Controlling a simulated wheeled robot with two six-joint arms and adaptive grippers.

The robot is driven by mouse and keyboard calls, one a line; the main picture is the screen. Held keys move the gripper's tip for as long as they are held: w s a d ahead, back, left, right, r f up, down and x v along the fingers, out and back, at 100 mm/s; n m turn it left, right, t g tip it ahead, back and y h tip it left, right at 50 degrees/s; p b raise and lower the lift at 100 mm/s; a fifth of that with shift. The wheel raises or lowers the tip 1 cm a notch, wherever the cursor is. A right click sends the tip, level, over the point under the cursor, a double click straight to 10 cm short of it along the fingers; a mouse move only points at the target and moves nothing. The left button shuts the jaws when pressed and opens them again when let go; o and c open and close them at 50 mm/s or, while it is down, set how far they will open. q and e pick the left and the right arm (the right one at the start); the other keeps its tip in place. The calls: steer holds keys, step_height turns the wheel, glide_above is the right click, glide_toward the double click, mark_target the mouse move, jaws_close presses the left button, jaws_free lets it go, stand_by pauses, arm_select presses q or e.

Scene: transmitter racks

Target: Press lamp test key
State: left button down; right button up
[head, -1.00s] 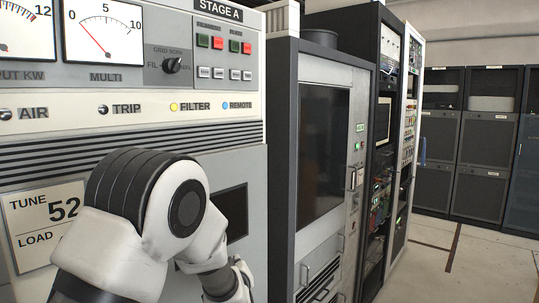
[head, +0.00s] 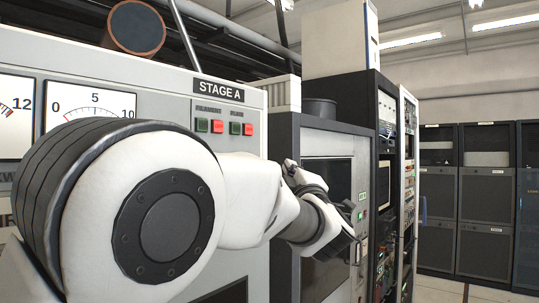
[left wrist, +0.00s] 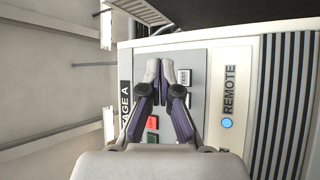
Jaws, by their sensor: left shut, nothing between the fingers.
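The control panel with the STAGE A label (head: 218,91) has green and red buttons (head: 217,127) below it in the head view. My arm hides the lower panel there, including the small white keys. The left wrist view shows the panel turned sideways, with a white key (left wrist: 184,77) that carries small lettering I cannot read. My left gripper (left wrist: 160,70) is shut and empty, its fingertips just to the left of that key in the picture. I cannot tell whether the tips touch the panel. A red button (left wrist: 152,122) shows between the fingers. My right gripper is out of view.
A blue REMOTE lamp (left wrist: 226,123) and dark vent slats (left wrist: 285,95) lie to the right in the wrist view. In the head view a dark-framed cabinet (head: 330,145) adjoins the panel. Tall racks (head: 486,195) stand at the far right, with clear floor before them.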

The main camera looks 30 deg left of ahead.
arm_select(q)
steer(key=shift+s+d+r+n, duration=0.1)
steer(key=shift+d+r+n, duration=0.05)
steer(key=shift+r, duration=0.3)
steer(key=shift+s+d+r+n, duration=0.1)
steer(key=shift+r+n, duration=0.05)
steer(key=shift+r, duration=0.3)
steer(key=shift+w+a, duration=0.1)
steer(key=a, duration=0.8)
steer(key=shift+w+a, duration=0.35)
stand_by(0.5)
steer(key=shift+a+b, duration=0.4)
steer(key=shift+a, duration=0.05)
